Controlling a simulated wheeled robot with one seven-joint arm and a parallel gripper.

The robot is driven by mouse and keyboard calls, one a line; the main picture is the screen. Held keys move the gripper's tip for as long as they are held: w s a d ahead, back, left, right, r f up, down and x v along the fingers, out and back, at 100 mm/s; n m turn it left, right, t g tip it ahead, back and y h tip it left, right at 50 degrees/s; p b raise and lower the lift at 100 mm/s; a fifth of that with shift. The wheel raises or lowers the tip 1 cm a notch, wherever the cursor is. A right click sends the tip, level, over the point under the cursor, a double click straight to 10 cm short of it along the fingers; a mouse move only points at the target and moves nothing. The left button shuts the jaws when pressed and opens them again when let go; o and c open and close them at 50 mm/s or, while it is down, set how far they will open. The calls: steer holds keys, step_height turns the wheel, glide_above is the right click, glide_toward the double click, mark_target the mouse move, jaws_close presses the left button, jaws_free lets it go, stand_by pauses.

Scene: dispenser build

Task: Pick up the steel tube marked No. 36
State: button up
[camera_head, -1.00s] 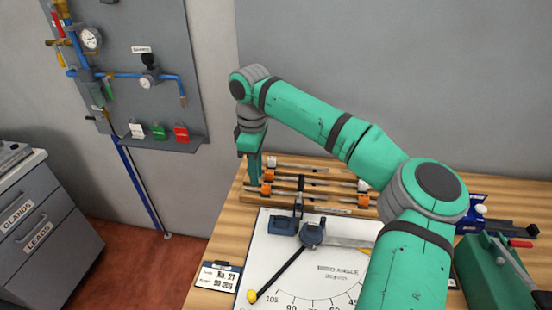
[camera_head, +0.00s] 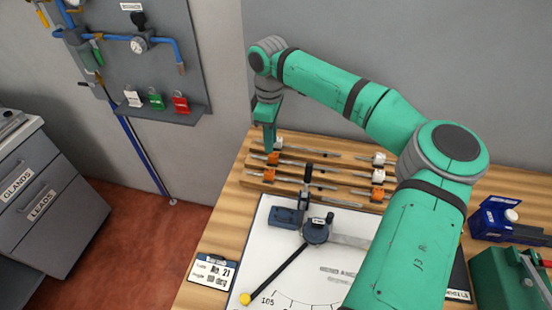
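Several thin steel tubes lie side by side on a stepped wooden rack (camera_head: 245,182) at the back of the bench, with orange and white tags or collars on them. The tube markings are too small to read, so I cannot tell which is No. 36. My gripper (camera_head: 269,146) points down over the left end of the rack, close to the rearmost tube's left part. Its fingers show edge-on, and whether they touch a tube is unclear.
A bending tool with a black, yellow-tipped lever (camera_head: 272,272) stands on a white angle board (camera_head: 262,222) in front of the rack. A blue box (camera_head: 500,215) and a green machine (camera_head: 497,283) stand at right.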

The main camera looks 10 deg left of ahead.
mark_target(273, 158)
steer(key=shift+d+f, duration=0.15)
steer(key=shift+f, duration=1.2)
steer(key=shift+d+f, duration=0.1)
steer(key=shift+f, duration=1.2)
jaws_close()
